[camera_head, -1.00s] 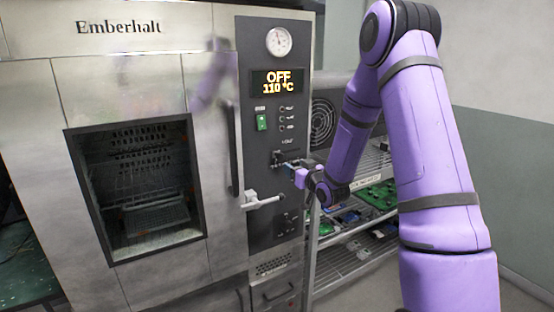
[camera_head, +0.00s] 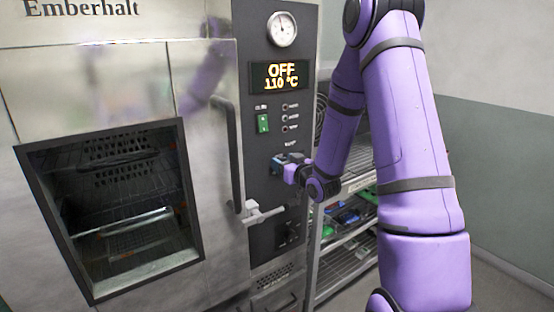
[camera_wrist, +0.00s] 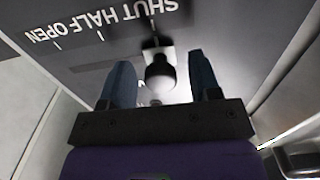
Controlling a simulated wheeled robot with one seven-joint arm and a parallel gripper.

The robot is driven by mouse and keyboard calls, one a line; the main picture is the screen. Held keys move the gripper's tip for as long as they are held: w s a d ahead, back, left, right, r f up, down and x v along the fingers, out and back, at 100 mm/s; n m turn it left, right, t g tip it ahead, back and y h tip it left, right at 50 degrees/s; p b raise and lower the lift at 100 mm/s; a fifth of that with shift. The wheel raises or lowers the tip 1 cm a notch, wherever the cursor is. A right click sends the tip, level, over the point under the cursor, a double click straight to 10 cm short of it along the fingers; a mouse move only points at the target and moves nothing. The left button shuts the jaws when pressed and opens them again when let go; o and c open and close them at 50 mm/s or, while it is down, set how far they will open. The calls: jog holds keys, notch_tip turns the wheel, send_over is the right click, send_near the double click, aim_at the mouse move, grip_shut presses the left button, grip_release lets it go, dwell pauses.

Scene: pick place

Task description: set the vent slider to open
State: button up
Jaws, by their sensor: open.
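The vent slider's dark round knob (camera_wrist: 160,72) sticks out from the oven's panel in the wrist view. It stands by the SHUT end of the scale, whose OPEN, HALF and SHUT labels (camera_wrist: 100,22) appear upside down, OPEN at the left. My gripper (camera_wrist: 162,80) is open, with one dark finger on each side of the knob and gaps showing between. In the head view my gripper (camera_head: 283,165) is at the dark control panel (camera_head: 262,212), below the display, and hides the slider there.
The steel oven (camera_head: 205,140) has a dark window and a vertical door handle (camera_head: 232,150). A pale latch lever (camera_head: 262,213) juts out below my gripper. A wire shelf rack (camera_head: 345,215) with circuit boards stands to the right, behind my arm.

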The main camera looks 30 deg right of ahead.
aim_at(303, 151)
jog(key=shift+w, duration=0.15)
grip_shut()
jog(key=d, duration=1)
jog(key=shift+w+d+r, duration=0.1)
jog(key=shift+w+d, duration=0.05)
jog(key=shift+d, duration=0.05)
grip_release()
jog(key=shift+d, duration=0.15)
jog(key=s, duration=1)
jog(key=shift+s, duration=0.35)
